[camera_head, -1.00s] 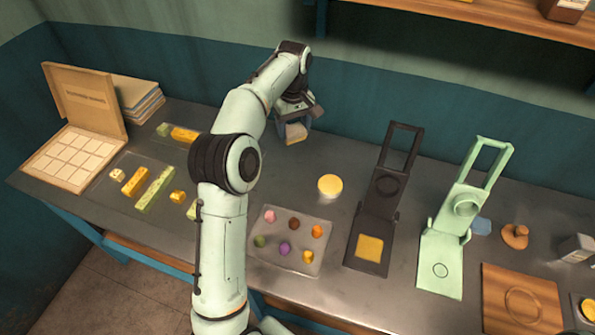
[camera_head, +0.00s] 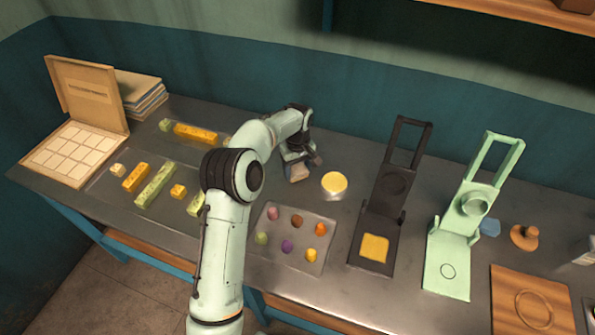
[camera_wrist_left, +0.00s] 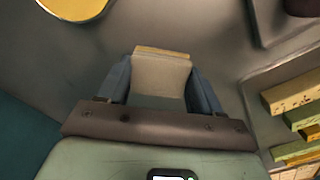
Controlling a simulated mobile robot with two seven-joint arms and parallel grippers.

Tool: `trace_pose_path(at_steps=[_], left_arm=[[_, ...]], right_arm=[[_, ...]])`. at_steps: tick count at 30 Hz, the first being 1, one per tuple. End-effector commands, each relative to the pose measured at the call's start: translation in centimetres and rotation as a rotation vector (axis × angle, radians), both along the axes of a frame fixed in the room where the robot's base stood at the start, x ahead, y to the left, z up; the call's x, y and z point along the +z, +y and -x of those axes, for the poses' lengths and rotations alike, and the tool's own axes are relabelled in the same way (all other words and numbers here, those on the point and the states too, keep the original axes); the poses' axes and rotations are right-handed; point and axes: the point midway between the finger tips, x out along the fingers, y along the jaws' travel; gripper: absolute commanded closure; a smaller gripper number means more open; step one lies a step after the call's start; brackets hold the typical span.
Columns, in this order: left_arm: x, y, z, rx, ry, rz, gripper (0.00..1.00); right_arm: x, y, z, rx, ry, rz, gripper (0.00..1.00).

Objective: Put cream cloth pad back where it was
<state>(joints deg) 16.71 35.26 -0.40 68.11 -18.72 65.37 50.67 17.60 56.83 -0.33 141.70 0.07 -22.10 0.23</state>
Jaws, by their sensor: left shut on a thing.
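My left gripper (camera_head: 297,176) is shut on the cream cloth pad (camera_head: 299,172). In the left wrist view the pad (camera_wrist_left: 161,75) sits between the two blue-grey fingers, with a yellowish far edge. In the head view the pad is low over the metal table, just left of a round yellow disc. I cannot tell whether it touches the table. My right gripper is not in view.
The yellow disc (camera_head: 334,184) lies close to the right of the gripper. A tray of small coloured pieces (camera_head: 312,256) is in front. A dark press (camera_head: 384,205) and a green press (camera_head: 462,225) stand to the right. Bars on trays and an open box (camera_head: 82,150) are left.

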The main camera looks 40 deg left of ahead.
Motion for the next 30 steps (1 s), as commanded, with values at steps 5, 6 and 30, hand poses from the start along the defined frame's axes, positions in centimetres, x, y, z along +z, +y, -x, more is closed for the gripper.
trace_pose_path(at_steps=[5,6,30], left_arm=[[-1.22,0.00,-0.05,0.000,-0.002,0.000,0.59],[-1.20,-0.01,-0.06,0.000,-0.003,-0.001,0.59],[-0.69,0.03,-0.12,-0.001,-0.005,-0.002,0.09]], right_arm=[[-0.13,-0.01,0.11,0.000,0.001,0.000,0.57],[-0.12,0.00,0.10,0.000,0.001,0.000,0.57],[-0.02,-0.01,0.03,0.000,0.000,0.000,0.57]])
